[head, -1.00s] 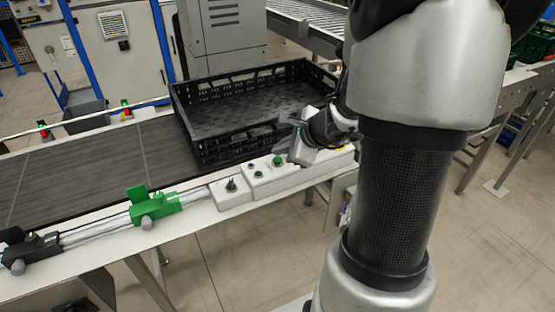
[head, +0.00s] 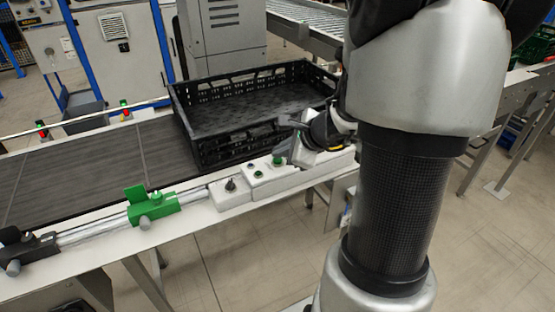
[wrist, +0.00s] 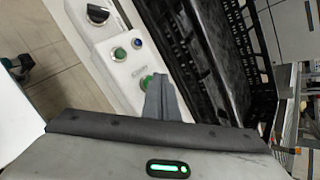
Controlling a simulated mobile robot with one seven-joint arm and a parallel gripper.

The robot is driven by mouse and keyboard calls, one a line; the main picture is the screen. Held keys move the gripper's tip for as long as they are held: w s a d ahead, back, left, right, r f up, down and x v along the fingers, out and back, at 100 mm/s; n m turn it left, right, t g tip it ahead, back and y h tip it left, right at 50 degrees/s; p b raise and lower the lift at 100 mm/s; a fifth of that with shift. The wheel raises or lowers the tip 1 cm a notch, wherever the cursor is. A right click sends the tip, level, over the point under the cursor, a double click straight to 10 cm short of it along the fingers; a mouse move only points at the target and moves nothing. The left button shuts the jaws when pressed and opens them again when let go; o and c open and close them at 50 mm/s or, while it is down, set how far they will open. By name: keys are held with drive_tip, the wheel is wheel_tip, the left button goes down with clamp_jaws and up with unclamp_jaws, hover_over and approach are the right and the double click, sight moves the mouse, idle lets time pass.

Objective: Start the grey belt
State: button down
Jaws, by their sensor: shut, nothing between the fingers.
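The grey belt (head: 90,165) runs on the left and carries a black crate (head: 215,150). A white control box (head: 270,186) on the front rail has green buttons; a larger green button (head: 278,160) sits at its right part, and a smaller one (head: 257,170) left of it. In the wrist view the larger green button (wrist: 146,82) is partly hidden by my fingertips, and a green button (wrist: 119,54) and a blue button (wrist: 138,43) lie beyond it. My gripper (wrist: 163,90) is shut and empty, close to the larger button; I cannot tell whether it touches.
A box with a black knob (head: 231,185) stands left of the buttons. A green clamp (head: 150,207) and a black clamp (head: 25,250) sit on the front rail. The crate stands close behind the control box. Grey cabinets (head: 225,35) stand behind the belt.

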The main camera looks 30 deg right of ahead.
sight(281, 165)
drive_tip(key=shift+f+b, duration=0.3)
idle(0.5)
drive_tip(key=shift+r+p, duration=0.65)
drive_tip(key=shift+r, duration=0.2)
wheel_tip(281, 165, up, 5)
drive_tip(key=p, duration=0.4)
idle(0.6)
